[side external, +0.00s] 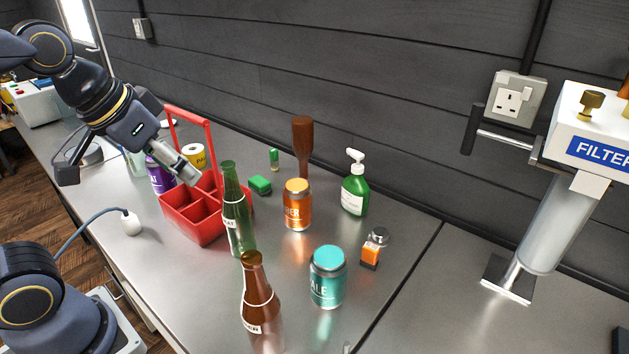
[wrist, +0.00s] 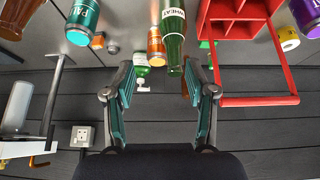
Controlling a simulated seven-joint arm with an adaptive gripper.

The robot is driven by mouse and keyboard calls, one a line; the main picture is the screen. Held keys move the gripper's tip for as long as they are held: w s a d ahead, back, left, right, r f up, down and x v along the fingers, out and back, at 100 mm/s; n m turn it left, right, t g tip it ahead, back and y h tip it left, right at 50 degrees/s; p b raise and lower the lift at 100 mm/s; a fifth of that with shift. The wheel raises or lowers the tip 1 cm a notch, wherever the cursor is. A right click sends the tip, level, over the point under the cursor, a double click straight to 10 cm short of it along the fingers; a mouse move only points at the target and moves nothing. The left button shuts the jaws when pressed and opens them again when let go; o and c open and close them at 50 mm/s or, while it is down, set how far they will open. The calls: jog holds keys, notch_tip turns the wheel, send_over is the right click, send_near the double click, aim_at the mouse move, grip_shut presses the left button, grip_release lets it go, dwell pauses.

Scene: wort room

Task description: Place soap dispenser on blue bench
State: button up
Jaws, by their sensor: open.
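The soap dispenser (side external: 355,196), a green bottle with a white pump head, stands upright on the grey metal bench (side external: 415,215) near the dark wall. In the wrist view the dispenser (wrist: 141,71) appears upside down, beyond my fingers and close to the left one. My gripper (wrist: 158,68) is open with nothing between its fingers. In the side view my gripper (side external: 186,168) is over the red carrier, well left of the dispenser; its fingers are hard to make out there. No blue bench is clear in either view; the bench surfaces look grey.
A red carrier (side external: 205,224), green bottle (side external: 238,220), brown bottle (side external: 260,310), orange can (side external: 297,213) and teal can (side external: 328,285) stand between my arm and the front. A filter machine (side external: 590,140) is at right. Bench right of the seam is mostly clear.

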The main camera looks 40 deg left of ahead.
jog(key=shift+o, duration=0.5)
jog(key=s, duration=0.1)
jog(key=s+f, duration=0.2)
jog(key=shift+s+a, duration=0.15)
jog(key=shift+s, duration=0.1)
jog(key=shift+r, duration=0.1)
